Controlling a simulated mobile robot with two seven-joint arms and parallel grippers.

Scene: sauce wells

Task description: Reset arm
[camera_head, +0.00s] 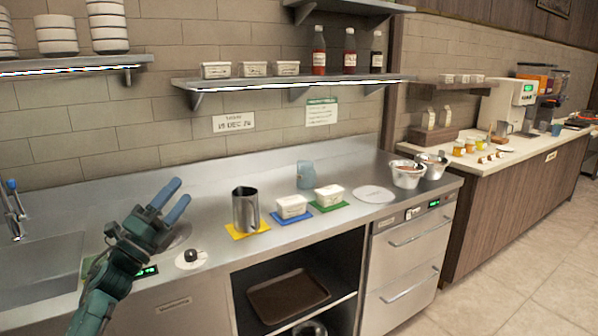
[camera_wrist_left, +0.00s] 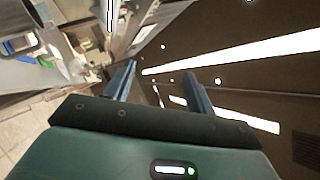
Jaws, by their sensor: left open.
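My left gripper (camera_head: 181,192) is raised over the left part of the steel counter (camera_head: 335,215), its two blue fingers pointing up and to the right. The fingers are apart with nothing between them. In the left wrist view the open fingers (camera_wrist_left: 160,72) point toward the dark ceiling with bright light strips. The gripper is apart from the metal pitcher (camera_head: 245,208), which stands upright on a yellow mat (camera_head: 236,234) to its right. My right gripper is in neither view.
White tubs stand on a blue mat (camera_head: 275,217) and a green mat (camera_head: 316,206). A blue cup (camera_head: 305,174) is behind them. A white disc (camera_head: 373,194) and metal pots (camera_head: 407,175) are farther right. The sink (camera_head: 40,262) is at left; a shelf (camera_head: 290,82) overhangs the back.

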